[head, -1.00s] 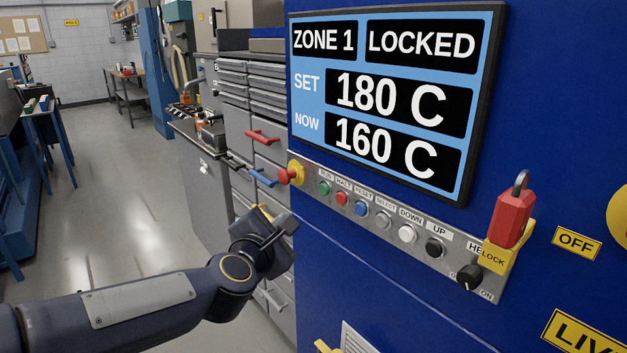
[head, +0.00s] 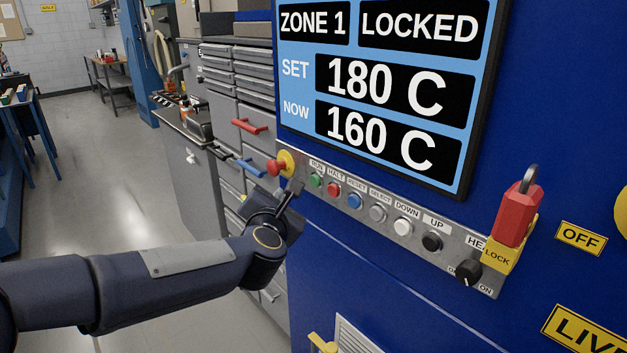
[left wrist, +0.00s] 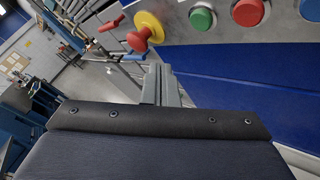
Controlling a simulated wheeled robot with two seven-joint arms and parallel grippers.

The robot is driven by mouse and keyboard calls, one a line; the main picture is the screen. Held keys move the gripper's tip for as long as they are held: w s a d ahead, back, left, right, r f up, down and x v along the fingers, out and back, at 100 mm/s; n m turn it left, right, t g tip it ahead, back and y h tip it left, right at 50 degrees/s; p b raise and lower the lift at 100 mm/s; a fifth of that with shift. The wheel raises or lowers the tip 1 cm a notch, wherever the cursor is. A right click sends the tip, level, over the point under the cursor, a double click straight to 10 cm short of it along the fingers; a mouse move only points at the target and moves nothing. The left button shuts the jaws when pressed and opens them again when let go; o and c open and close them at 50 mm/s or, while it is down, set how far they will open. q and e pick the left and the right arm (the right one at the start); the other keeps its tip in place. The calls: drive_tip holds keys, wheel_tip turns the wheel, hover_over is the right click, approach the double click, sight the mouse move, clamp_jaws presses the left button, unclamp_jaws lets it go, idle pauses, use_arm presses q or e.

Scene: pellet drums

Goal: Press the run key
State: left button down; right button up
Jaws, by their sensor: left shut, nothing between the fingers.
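The green RUN key (head: 317,181) is the leftmost of the row of round buttons on the grey control strip. In the left wrist view the green key (left wrist: 202,19) shows at the top, right of the red emergency knob on its yellow base. My left gripper (head: 294,190) is shut and empty, just below and left of the green key. In the left wrist view its fingertips (left wrist: 161,72) point up toward the strip, below the key and apart from it as far as I can tell. My right gripper is not in view.
The red emergency knob (head: 276,168) sticks out left of the green key. The red HALT key (head: 334,188) is close on its right. A display (head: 385,95) reads ZONE 1 LOCKED, set 180 C, now 160 C. A red padlock (head: 516,213) hangs at the strip's right end.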

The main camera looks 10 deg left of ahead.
sight(315, 181)
use_arm(q)
drive_tip(key=shift+w+d+p, duration=0.2)
drive_tip(key=shift+w+d, duration=0.7)
drive_tip(key=shift+w, duration=0.25)
drive_tip(key=shift+w+d+p, duration=0.15)
drive_tip(key=shift+w+d, duration=0.75)
drive_tip(key=shift+w, duration=0.2)
drive_tip(key=shift+w, duration=0.1)
idle(0.3)
drive_tip(key=shift+w+d, duration=0.25)
drive_tip(key=shift+w+d, duration=0.25)
drive_tip(key=shift+w, duration=0.05)
idle(0.8)
drive_tip(key=shift+s+a, duration=0.1)
drive_tip(key=shift+s+a+b, duration=0.4)
drive_tip(key=shift+s+b, duration=0.1)
drive_tip(key=shift+s, duration=0.05)
